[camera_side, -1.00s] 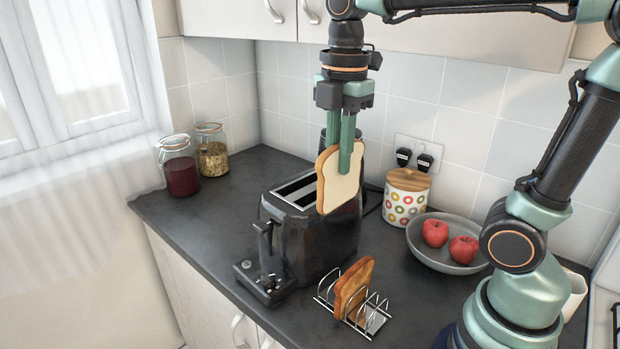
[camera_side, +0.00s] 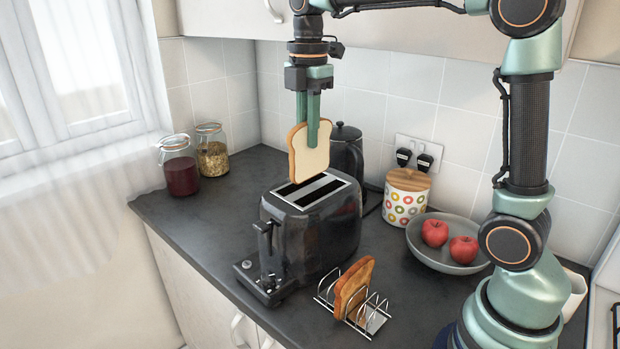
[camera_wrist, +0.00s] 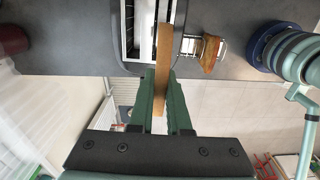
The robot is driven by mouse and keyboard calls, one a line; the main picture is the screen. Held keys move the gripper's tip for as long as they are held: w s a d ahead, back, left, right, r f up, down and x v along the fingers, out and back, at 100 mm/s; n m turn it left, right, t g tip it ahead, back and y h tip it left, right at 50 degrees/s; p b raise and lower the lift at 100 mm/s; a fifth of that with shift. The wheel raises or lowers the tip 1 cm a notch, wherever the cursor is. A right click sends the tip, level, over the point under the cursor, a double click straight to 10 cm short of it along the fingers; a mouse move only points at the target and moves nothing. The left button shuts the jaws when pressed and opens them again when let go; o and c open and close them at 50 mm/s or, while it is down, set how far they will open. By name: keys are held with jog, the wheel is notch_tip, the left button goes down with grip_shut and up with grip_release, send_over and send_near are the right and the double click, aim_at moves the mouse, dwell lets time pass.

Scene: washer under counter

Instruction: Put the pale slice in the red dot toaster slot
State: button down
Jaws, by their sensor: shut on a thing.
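My gripper (camera_side: 313,138) is shut on the pale slice (camera_side: 304,164) near its top. The slice hangs upright above the far-left part of the toaster's top. The black toaster (camera_side: 318,235) has two long slots in a silver top plate (camera_side: 345,184). In the side view the slice's lower edge appears just above the plate; I cannot tell the exact gap. The wrist view shows the slice's brown crust edge-on (camera_wrist: 164,48) between my fingers (camera_wrist: 162,85), over the toaster's silver top and hiding part of it. I cannot make out a red dot.
A wire rack (camera_side: 372,318) holding a browned slice (camera_side: 353,284) stands in front of the toaster. A bowl (camera_side: 418,240) with red apples is to the right. Two jars (camera_side: 180,172) stand at the left.

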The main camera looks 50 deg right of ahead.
jog(key=w+d+f, duration=0.2)
jog(key=w+d, duration=0.2)
jog(key=w, duration=0.2)
notch_tip(320, 180, down, 9)
jog(key=shift+s+r, duration=0.15)
jog(key=shift+s, duration=0.05)
dwell(1.0)
jog(key=c, duration=0.8)
grip_release()
